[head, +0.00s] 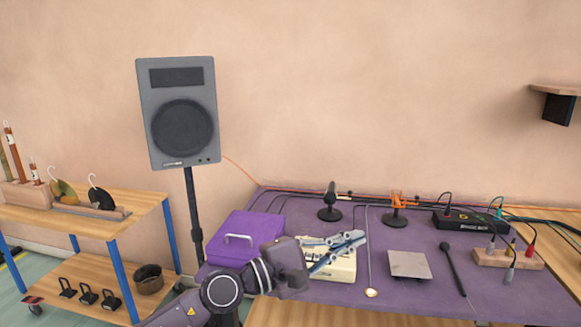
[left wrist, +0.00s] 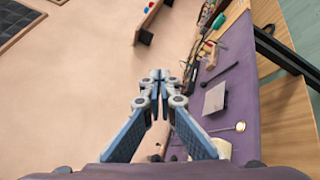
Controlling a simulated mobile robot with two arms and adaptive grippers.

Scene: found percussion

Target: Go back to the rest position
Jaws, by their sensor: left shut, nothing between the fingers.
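My left arm comes in from the bottom of the head view, and my left gripper (head: 343,250) is over the purple-covered table (head: 420,288). Its blue-grey fingers are shut with nothing between them. They hide part of a cream box (head: 340,270) behind them. In the left wrist view the fingertips (left wrist: 160,77) meet in the middle, with the table (left wrist: 240,90) to their right. My right gripper does not show in either view.
A purple case (head: 240,238) sits behind my left arm. A speaker on a stand (head: 180,110) rises at its left. A metal plate (head: 409,265), a mallet (head: 452,268), a long thin rod with a round end (head: 371,292) and small microphones (head: 329,205) lie or stand on the table. A wooden shelf unit (head: 90,270) is at left.

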